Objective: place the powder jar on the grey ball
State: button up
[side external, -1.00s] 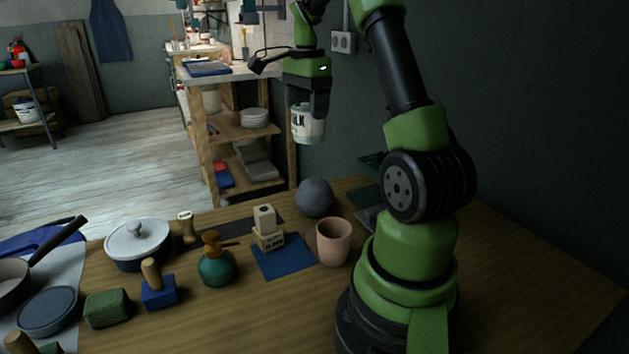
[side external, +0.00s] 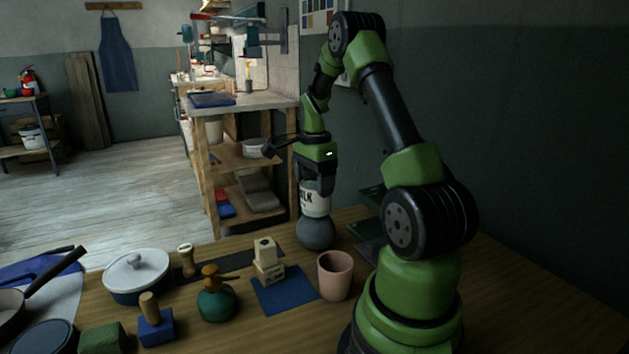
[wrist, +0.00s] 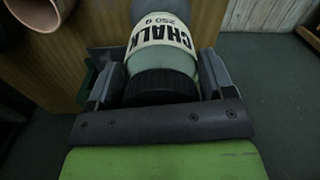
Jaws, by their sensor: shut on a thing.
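The powder jar (side external: 315,202) is pale with a cream label reading "CHALK". It is upright between the fingers of my gripper (side external: 315,186), which is shut on it. The wrist view shows the jar (wrist: 160,52) with its black lid towards the gripper (wrist: 160,88). The grey ball (side external: 316,235) rests on the table directly below the jar. In the side view the jar's bottom meets the top of the ball; I cannot tell whether they touch. The ball is partly hidden behind the jar in the wrist view.
A pink cup (side external: 335,277) stands close in front of the ball. A green bottle (side external: 217,300) and a lidded pot (side external: 137,275) are further left. Dark trays lie behind, near my arm.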

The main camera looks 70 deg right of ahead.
jog(key=shift+f, duration=0.15)
jog(key=o, duration=1.2)
jog(key=shift+r, duration=0.55)
jog(key=r, duration=1.1)
jog(key=shift+w+a+r, duration=0.1)
jog(key=shift+a+r, duration=0.1)
jog(key=s+a+r+n+t, duration=0.1)
jog(key=a+r+n+t, duration=0.15)
jog(key=a+n, duration=0.65)
jog(key=a+r+n+t, duration=0.2)
jog(key=a+r+n, duration=0.25)
jog(key=a, duration=0.95)
jog(key=s+a+f+n+t, duration=0.1)
jog(key=s+a+n, duration=0.1)
jog(key=s+a+n+y, duration=0.1)
jog(key=s+a+n, duration=0.1)
jog(key=n, duration=0.1)
jog(key=s+a+f+n+t+y, duration=0.1)
jog(key=s+a+n, duration=0.1)
jog(key=a, duration=0.1)
jog(key=shift+s+f+n+t, duration=0.35)
